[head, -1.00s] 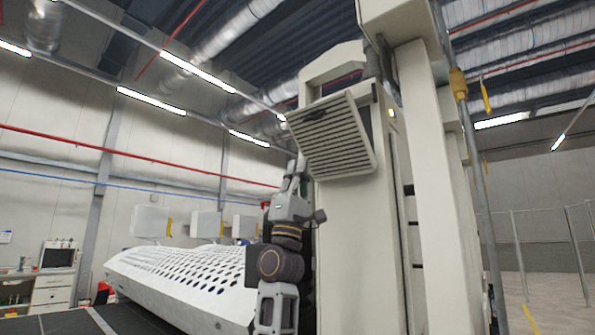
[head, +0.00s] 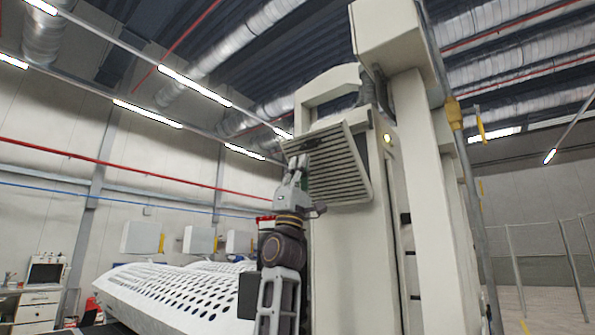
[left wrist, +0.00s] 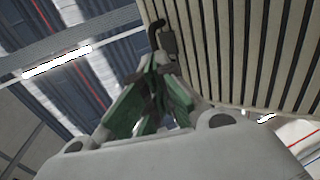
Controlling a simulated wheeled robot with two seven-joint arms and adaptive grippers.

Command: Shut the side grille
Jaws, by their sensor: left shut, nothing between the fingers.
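The side grille (head: 340,170) is a pale slatted panel high on the side of the cream machine. It stands tilted out from the machine, with a gap behind its upper left part. A dark handle (head: 314,143) sits near its top edge. The grille also fills the upper right of the left wrist view (left wrist: 240,50), with the dark handle (left wrist: 166,40) at its edge. My left gripper (head: 302,160) is raised in front of the grille's left part, just below the handle. Its green fingers (left wrist: 155,72) are shut and empty; I cannot tell whether they touch the grille. My right gripper is out of view.
The machine's tall column (head: 425,170) rises to the right of the grille. A white perforated bed (head: 185,295) lies low at the left. A small lit lamp (head: 387,138) is on the machine right of the grille. Open air lies left of my arm.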

